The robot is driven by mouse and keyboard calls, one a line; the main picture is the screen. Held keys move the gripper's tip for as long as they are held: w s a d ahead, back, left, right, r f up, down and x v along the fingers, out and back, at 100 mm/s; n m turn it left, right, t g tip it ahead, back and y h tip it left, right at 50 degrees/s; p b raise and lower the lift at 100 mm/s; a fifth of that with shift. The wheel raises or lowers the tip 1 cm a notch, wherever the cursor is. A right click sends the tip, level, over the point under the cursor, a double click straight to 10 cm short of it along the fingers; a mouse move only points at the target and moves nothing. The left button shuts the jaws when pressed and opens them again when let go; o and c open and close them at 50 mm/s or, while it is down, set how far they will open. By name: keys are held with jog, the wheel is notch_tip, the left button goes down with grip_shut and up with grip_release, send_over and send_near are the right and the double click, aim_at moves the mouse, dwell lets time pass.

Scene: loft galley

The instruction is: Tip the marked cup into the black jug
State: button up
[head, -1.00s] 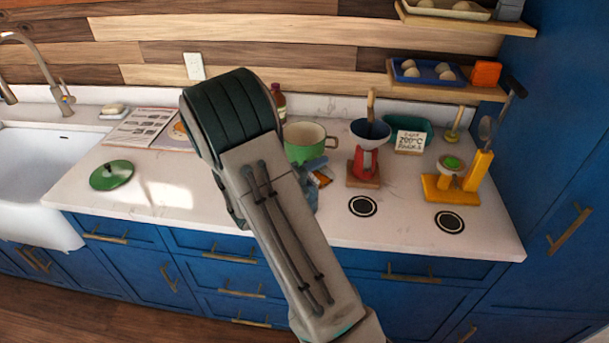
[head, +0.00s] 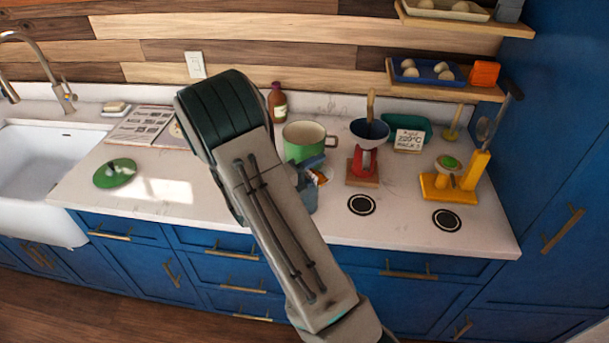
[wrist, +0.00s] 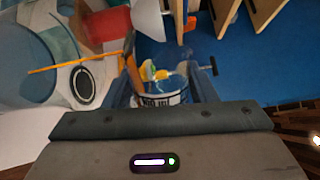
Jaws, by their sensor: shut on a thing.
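My gripper (wrist: 161,84) is shut on a small cup (wrist: 165,99) with a white band and dark lettering. Small yellow and white things show at the cup's mouth in the wrist view. In the head view my arm hides most of the gripper (head: 309,178). A bit of orange and white shows beside its blue-grey finger, above the counter in front of the green pot. I cannot make out a black jug in either view.
The green pot (head: 303,142) and a bottle (head: 277,104) stand behind the gripper. A red scale (head: 364,163) and a yellow stand (head: 470,180) are to the right, with two black discs (head: 361,205) in front.

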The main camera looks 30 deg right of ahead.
jog(key=shift+w+r+n, duration=0.25)
jog(key=shift+n, duration=0.75)
dwell(0.6)
jog(key=shift+s+f+m, duration=0.25)
jog(key=shift+m, duration=0.65)
jog(key=f+m+b, duration=0.1)
jog(key=b, duration=0.1)
jog(key=shift+f+b, duration=0.15)
jog(key=shift+b, duration=0.2)
jog(key=shift+s+d, duration=0.1)
jog(key=shift+s, duration=0.15)
jog(key=shift+s+r+m, duration=0.1)
jog(key=shift+r+m, duration=0.2)
jog(key=shift+r, duration=0.15)
jog(key=shift+f+b, duration=0.1)
jog(key=shift+b, duration=0.2)
